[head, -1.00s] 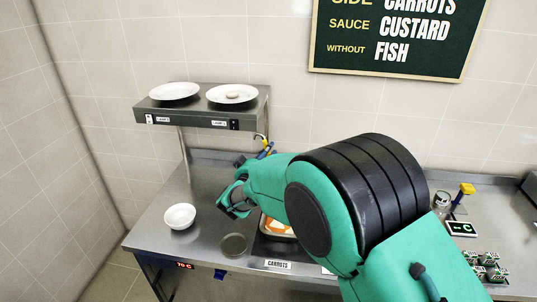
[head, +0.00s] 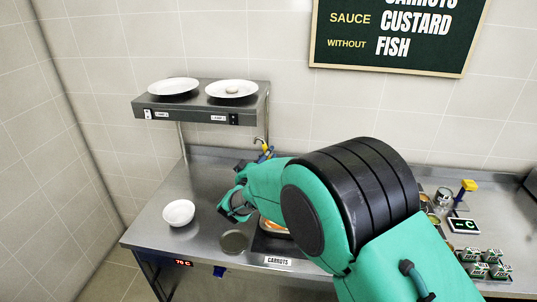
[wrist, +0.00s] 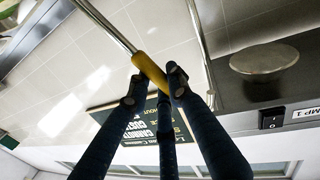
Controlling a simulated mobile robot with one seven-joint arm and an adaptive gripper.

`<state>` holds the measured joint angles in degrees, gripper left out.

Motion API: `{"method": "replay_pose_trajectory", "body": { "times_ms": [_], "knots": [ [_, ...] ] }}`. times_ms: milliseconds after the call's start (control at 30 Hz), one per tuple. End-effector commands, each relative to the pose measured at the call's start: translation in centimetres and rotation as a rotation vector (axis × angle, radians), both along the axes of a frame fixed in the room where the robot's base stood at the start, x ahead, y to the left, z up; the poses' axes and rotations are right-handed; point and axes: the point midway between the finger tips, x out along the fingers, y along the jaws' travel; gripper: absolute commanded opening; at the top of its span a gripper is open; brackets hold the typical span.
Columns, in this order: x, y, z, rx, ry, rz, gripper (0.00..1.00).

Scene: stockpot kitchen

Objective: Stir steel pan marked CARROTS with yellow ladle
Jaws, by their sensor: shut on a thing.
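My gripper (wrist: 157,82) is shut on the yellow grip of the ladle (wrist: 149,66) in the wrist view. The ladle's steel shaft runs from the grip to the upper left; its bowl is not visible there. In the head view a small yellow piece (head: 264,149) and a steel hook show above my wrist, apparently the ladle's upper part. The steel pan marked CARROTS (head: 278,261) is set in the counter, with orange contents partly showing beside my arm. My arm hides most of the pan and the ladle's lower end, so I cannot tell whether the ladle touches the food.
A raised shelf (head: 200,103) with two white plates stands behind my wrist. A white bowl (head: 179,212) and a round grey lid or disc (head: 234,242) lie left of the pan. Small tins (head: 482,262), a display (head: 463,226) and a yellow-topped item (head: 468,186) stand at right.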

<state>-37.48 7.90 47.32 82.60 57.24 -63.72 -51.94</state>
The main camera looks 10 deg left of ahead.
Motion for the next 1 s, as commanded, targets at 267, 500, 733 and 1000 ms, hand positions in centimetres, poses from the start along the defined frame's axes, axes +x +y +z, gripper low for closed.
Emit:
{"method": "replay_pose_trajectory", "body": {
  "times_ms": [267, 500, 733, 1000],
  "knots": [
    [0.0, 0.0, -2.3, -0.002, 0.0, 0.0, 0.0],
    [0.0, 0.0, -4.0, -0.001, -0.001, 0.0, 0.0],
    [0.0, 0.0, -5.5, -0.002, -0.001, 0.0, 0.0],
    [0.0, 0.0, -6.1, -0.001, -0.001, 0.0, 0.0]
  ]
}}
